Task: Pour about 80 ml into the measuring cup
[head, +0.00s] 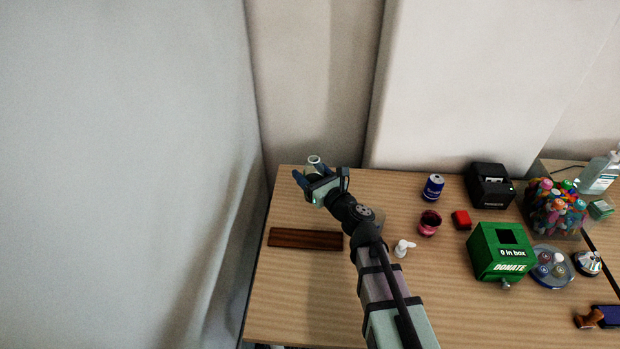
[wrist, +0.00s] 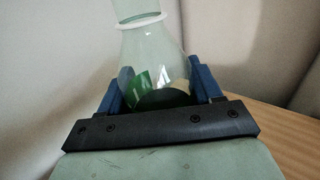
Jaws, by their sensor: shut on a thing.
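My gripper (head: 321,178) is near the table's far left corner. Its blue fingers are shut on a clear glass vessel (head: 314,162) with a narrow neck. In the wrist view the vessel (wrist: 150,50) stands between the fingers of my gripper (wrist: 160,82), with a ring around its neck. Green and dark patches show through its lower part; I cannot tell whether they are contents, label or reflections. Its mouth is cut off there. I cannot make out a measuring cup for certain. A dark red cup-like vessel (head: 429,224) stands right of my arm.
A dark wooden board (head: 305,238) lies left of my arm. The front left table is clear.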

